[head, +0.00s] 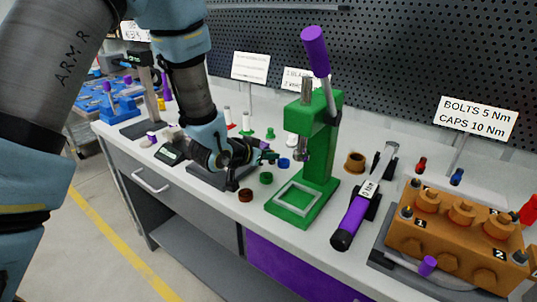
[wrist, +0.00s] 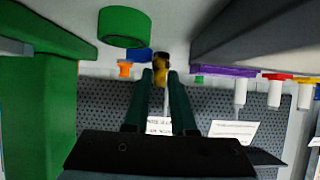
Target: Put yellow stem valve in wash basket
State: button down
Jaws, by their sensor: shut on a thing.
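My gripper (wrist: 164,84) is shut on a small yellow and dark piece, the yellow stem valve (wrist: 160,62), which shows between the fingertips in the wrist view. In the head view my gripper (head: 268,156) is low over the bench, just left of the green press. The valve is too small and too hidden to make out there. I cannot identify the wash basket for sure in either view.
The green press (head: 320,165) stands close on the right, with a purple-handled torque wrench (head: 352,217) and an orange pump block (head: 455,238) beyond. A green ring (head: 266,178) and a brown ring (head: 245,195) lie near my gripper. Blue trays (head: 92,106) are far left.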

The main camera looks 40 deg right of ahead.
jog(key=shift+f, duration=0.25)
jog(key=shift+f, duration=0.15)
jog(key=c, duration=0.7)
grip_release()
jog(key=shift+c, duration=0.2)
jog(key=shift+r, duration=0.2)
jog(key=shift+a+r, duration=0.1)
jog(key=shift+a, duration=0.05)
jog(key=b+v, duration=0.2)
jog(key=v, duration=0.9)
jog(key=shift+s+a+r, duration=0.1)
jog(key=shift+a+r, duration=0.05)
jog(key=shift+a, duration=0.2)
